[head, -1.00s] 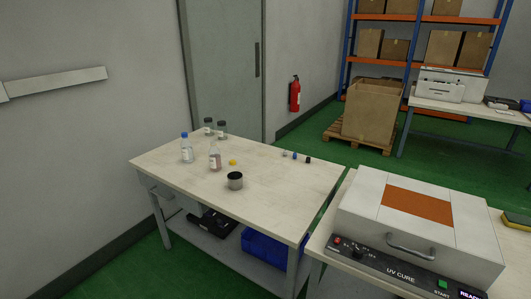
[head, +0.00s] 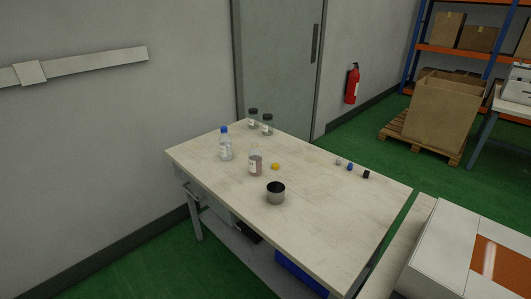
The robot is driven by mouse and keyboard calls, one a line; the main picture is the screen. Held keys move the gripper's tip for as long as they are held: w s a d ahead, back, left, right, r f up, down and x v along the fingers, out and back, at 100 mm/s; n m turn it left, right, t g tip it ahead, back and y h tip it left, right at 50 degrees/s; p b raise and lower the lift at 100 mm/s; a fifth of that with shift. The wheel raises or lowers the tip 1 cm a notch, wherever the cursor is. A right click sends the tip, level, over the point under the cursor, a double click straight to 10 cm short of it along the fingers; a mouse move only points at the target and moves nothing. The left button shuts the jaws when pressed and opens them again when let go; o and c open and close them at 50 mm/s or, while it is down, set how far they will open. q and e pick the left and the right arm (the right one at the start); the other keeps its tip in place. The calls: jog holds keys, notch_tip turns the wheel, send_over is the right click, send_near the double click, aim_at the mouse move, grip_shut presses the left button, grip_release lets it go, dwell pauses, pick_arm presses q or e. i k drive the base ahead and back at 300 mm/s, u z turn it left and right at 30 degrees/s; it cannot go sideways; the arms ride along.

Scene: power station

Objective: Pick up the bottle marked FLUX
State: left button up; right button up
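Several bottles stand on a pale worktable (head: 318,225) in the head view. A clear bottle with a blue cap (head: 226,144) is at the table's left. A bottle with pinkish-brown contents and a pale label (head: 256,160) stands to its right, with no cap visible. Two dark-capped clear bottles (head: 253,118) (head: 267,124) stand near the back edge. All are upright. The labels are too small to read, so I cannot tell which is marked FLUX. Neither of my grippers is in view.
A dark-topped metal tin (head: 276,193) and a yellow cap (head: 275,167) sit mid-table. Small caps (head: 350,167) lie near the right edge. A white box with an orange panel (head: 465,250) is at lower right. Green floor (head: 345,144) shows behind the table.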

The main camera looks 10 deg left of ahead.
aim_at(254, 154)
jog(key=u, duration=0.3)
jog(key=i, duration=0.65)
jog(key=u, duration=0.4)
